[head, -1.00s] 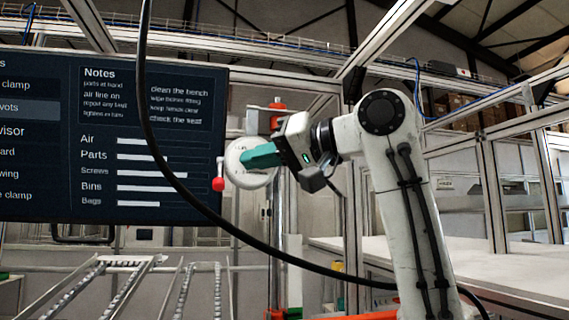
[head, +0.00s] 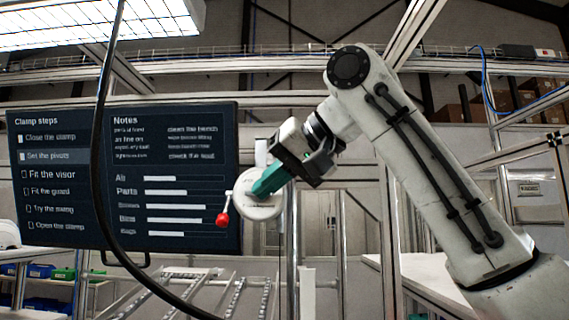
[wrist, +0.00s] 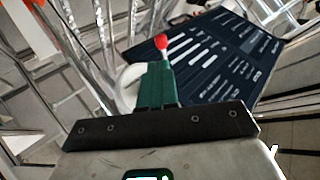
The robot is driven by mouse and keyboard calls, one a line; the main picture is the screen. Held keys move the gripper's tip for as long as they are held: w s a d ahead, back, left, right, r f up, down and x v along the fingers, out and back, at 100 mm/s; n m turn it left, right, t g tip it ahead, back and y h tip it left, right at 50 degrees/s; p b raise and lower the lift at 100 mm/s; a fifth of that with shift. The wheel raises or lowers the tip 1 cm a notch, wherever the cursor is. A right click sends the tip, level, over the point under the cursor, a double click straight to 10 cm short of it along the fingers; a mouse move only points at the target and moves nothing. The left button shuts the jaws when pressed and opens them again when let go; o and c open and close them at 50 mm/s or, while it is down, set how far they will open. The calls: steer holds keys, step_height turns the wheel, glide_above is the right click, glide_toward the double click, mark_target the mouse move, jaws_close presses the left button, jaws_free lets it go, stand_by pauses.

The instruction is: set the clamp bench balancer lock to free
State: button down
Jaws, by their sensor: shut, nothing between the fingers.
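The balancer lock is a round white disc (head: 262,207) on a vertical metal post, with a red-knobbed lever (head: 222,219) at its lower left in the head view. In the wrist view the red knob (wrist: 161,42) shows just past my fingertips, and part of the white disc (wrist: 127,82) shows to their left. My gripper (head: 257,191) has green fingers that are shut and empty. They overlap the disc's face in the head view and hide part of it. I cannot tell whether they touch the disc or the lever.
A dark screen (head: 60,190) with clamp steps and notes stands behind and left of the disc. A black cable (head: 101,130) hangs in front of it. Metal rails (head: 215,290) lie below. A pale worktop (head: 425,278) is at right.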

mark_target(226, 218)
steer(key=p+x, duration=0.2)
steer(key=x, duration=0.6)
steer(key=shift+a, duration=0.1)
steer(key=shift+s, duration=0.1)
steer(key=w+f+n+t+y+b, duration=0.1)
steer(key=w+f+n+t+b, duration=0.2)
steer(key=n+t+b, duration=0.1)
steer(key=t+b, duration=0.1)
steer(key=shift+w+f+y, duration=0.35)
steer(key=shift+w+y, duration=0.05)
stand_by(0.3)
steer(key=shift+w+f, duration=0.1)
steer(key=shift+w, duration=0.05)
stand_by(0.6)
